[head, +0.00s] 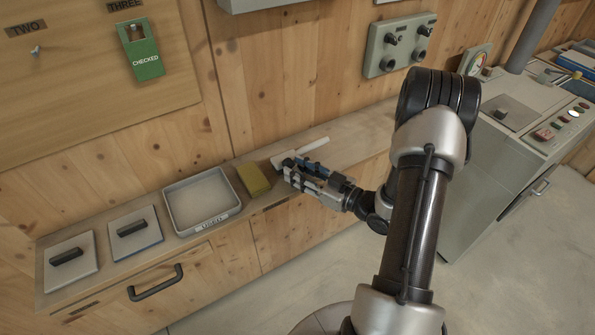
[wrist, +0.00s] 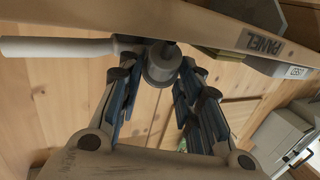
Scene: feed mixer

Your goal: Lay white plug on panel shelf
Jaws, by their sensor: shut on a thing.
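My gripper (head: 295,172) is shut on the white plug, at the shelf's edge. The rod also shows in the head view (head: 308,146), just over the shelf top. The panel shelf (head: 345,132) is a long wooden ledge along the wall. A PANEL label (wrist: 262,43) is on its edge in the wrist view. I cannot tell whether the plug touches the shelf.
Left of my gripper on the shelf are a yellow block (head: 252,180), a grey tray (head: 233,205) and two flat plates (head: 150,236) (head: 85,268) with black handles. A control box (head: 400,43) hangs above. The shelf right of the rod looks clear.

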